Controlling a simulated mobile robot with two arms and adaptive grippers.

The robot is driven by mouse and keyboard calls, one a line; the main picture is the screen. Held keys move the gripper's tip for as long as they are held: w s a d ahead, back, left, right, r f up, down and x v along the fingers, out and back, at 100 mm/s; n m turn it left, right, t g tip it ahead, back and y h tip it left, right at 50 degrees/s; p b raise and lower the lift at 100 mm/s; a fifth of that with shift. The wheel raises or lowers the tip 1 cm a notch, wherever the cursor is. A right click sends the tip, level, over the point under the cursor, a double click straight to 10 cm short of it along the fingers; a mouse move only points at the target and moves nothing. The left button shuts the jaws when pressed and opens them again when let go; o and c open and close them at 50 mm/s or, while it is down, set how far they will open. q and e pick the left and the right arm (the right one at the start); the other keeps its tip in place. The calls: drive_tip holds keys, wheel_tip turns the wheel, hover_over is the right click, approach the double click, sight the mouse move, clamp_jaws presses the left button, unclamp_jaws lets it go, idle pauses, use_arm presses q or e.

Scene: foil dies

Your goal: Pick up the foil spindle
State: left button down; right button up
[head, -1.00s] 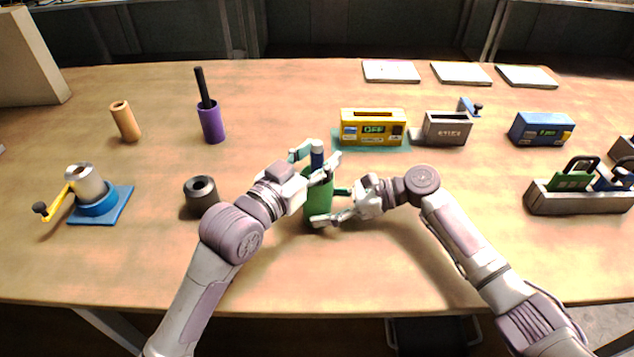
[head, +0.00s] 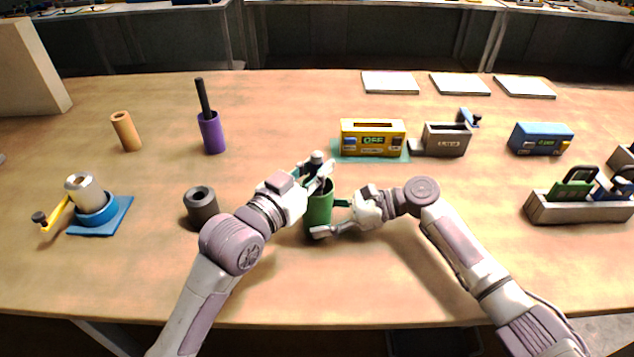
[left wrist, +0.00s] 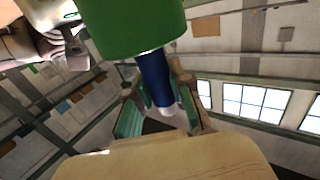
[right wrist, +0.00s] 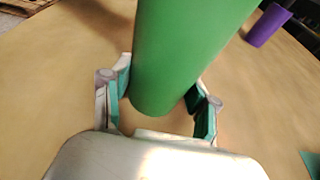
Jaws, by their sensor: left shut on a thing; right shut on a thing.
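A blue spindle with a grey end (head: 317,157), which I take for the foil spindle, stands upright out of a green cylinder (head: 320,206) near the middle of the table. My left gripper (head: 318,173) is shut on the spindle above the cylinder's rim. In the left wrist view the blue shaft (left wrist: 155,78) runs between the fingers, with the green cylinder (left wrist: 135,25) beyond. My right gripper (head: 329,217) is shut around the green cylinder from the right. In the right wrist view the cylinder (right wrist: 180,55) sits between its fingers. The spindle's lower part is hidden inside the cylinder.
A dark ring-like cylinder (head: 201,210) stands left of my left gripper. A purple cup with a black rod (head: 211,132) and an orange tube (head: 125,131) stand farther back. A yellow device (head: 373,139) is behind. The table front is clear.

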use_arm(q)
wheel_tip(320, 180, up, 18)
idle(0.4)
use_arm(e)
drive_tip(key=o, duration=0.9)
drive_tip(key=shift+o, duration=0.2)
